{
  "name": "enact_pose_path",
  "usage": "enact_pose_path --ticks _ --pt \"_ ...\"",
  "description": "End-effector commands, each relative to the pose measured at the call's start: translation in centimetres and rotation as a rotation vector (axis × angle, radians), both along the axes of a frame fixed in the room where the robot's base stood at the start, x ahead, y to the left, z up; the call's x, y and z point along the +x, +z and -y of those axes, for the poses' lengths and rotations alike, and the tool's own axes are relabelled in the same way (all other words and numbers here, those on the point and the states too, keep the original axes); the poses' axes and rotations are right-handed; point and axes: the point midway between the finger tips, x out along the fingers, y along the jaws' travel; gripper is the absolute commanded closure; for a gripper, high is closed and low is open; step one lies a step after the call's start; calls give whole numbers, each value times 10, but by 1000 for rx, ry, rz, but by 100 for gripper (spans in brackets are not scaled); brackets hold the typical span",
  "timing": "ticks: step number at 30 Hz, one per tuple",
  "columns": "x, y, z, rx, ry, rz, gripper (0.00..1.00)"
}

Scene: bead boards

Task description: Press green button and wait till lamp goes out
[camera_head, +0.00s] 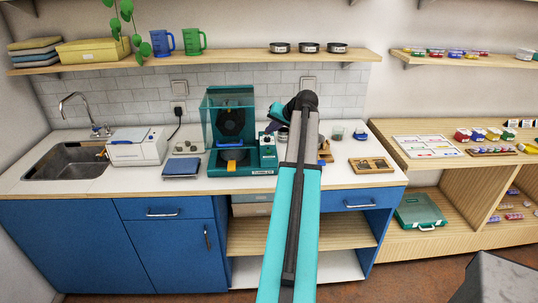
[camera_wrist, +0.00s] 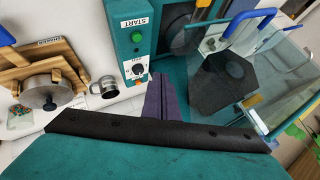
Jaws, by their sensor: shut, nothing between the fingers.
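The green button (camera_wrist: 136,37) sits on the teal control panel (camera_wrist: 121,50) beside the word START in the wrist view. A black dial (camera_wrist: 137,69) on a white plate is beside it. In the head view the panel (camera_head: 267,158) is at the right side of the teal machine (camera_head: 215,171). My gripper (camera_wrist: 158,80) is shut and empty, its dark purple fingers close to the dial end of the panel and apart from the green button in the picture. In the head view my arm hides part of the area right of the machine. I cannot make out a lit lamp.
A clear cover (camera_wrist: 280,65) with a blue handle is beside the panel in the wrist view. A metal cup (camera_wrist: 105,87) and a wooden stand (camera_wrist: 62,50) are on the other side. The counter also holds a white box (camera_head: 137,150) and a wooden tray (camera_head: 371,165).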

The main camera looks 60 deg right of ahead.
Motion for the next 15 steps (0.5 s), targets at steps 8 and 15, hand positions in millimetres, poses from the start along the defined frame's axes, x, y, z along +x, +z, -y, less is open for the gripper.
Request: enact_pose_path --ticks 8,15 --pt "-1 -31 0 1 0 0 100" --pt "-1 -53 0 1 -1 0 100"
